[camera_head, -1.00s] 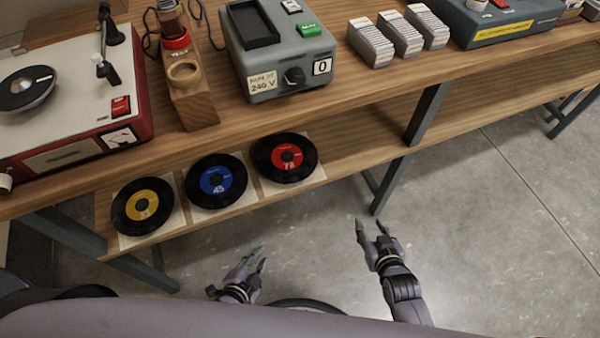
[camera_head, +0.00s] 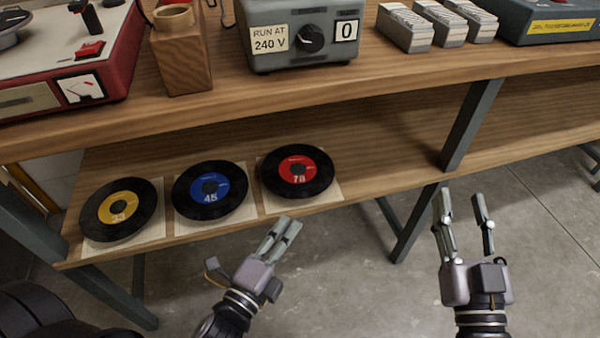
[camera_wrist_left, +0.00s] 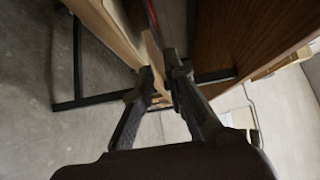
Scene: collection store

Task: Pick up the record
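Three black records lie flat in a row on pale square sleeves on the lower shelf: one with a yellow label (camera_head: 122,205) at the left, one with a blue label marked 45 (camera_head: 212,186) in the middle, and one with a red label marked 78 (camera_head: 298,170) at the right. My left gripper (camera_head: 288,224) is just in front of the shelf edge, below the red-label record. Its fingers are a narrow gap apart with nothing between them; they also show in the left wrist view (camera_wrist_left: 160,70). My right gripper (camera_head: 462,205) is wide open and empty, right of the shelf leg.
The upper shelf (camera_head: 330,85) overhangs the back of the lower shelf (camera_head: 385,160). It carries a red record player (camera_head: 110,60), a wooden block, a grey box with a dial (camera_head: 310,38) and card boxes. A dark upright (camera_head: 470,125) stands right of the records.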

